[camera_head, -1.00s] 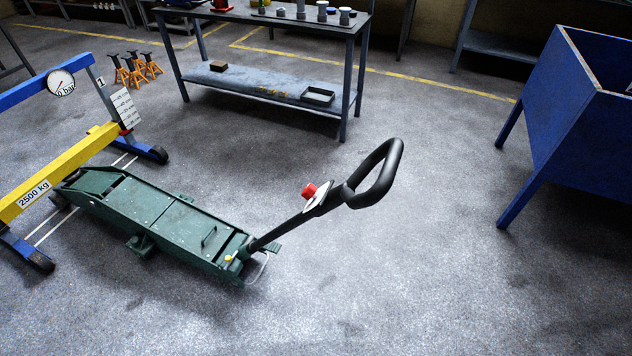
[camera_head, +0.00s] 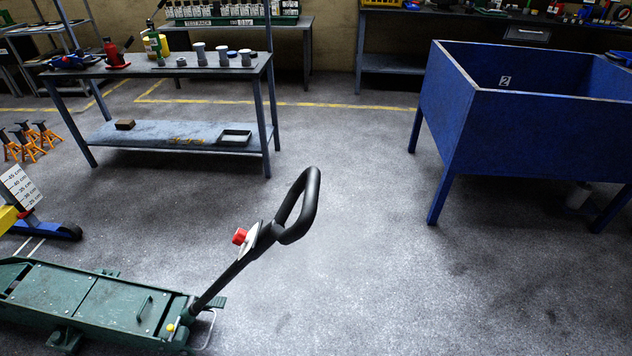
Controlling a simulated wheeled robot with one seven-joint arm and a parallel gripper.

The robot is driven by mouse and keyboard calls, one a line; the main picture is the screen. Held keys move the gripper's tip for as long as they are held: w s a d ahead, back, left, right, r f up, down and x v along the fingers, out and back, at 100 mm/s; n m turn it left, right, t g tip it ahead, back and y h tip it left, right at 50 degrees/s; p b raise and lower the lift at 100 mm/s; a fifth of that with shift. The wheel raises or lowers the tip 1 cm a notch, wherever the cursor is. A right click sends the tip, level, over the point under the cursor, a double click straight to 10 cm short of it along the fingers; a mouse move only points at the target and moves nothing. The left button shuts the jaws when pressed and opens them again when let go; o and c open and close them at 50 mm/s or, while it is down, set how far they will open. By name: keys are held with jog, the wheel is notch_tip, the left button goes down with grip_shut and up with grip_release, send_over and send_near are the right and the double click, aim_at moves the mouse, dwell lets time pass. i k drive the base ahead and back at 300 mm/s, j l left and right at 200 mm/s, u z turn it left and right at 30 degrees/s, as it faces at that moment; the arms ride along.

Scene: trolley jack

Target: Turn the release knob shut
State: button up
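The release knob (camera_head: 239,236) is a small red knob on a light plate on the jack's handle shaft, just below the black loop grip (camera_head: 301,206). Its turn position cannot be told from here. The handle leans up and to the right from the green trolley jack (camera_head: 98,304), which lies low on the floor at the lower left. The jack's left end is cut off by the picture edge. My gripper is not in view.
A workbench (camera_head: 182,138) with cans and a red bottle jack (camera_head: 115,54) stands behind. A blue tank on legs (camera_head: 545,130) stands at right. Orange axle stands (camera_head: 28,142) and part of a yellow beam (camera_head: 8,218) are at left. Floor right of the handle is clear.

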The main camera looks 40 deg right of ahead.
aim_at(240, 237)
jog(key=i+l+u, duration=0.15)
jog(key=l+u, duration=0.25)
jog(key=i+l+u, duration=0.1)
jog(key=l+u, duration=0.35)
jog(key=j, duration=0.05)
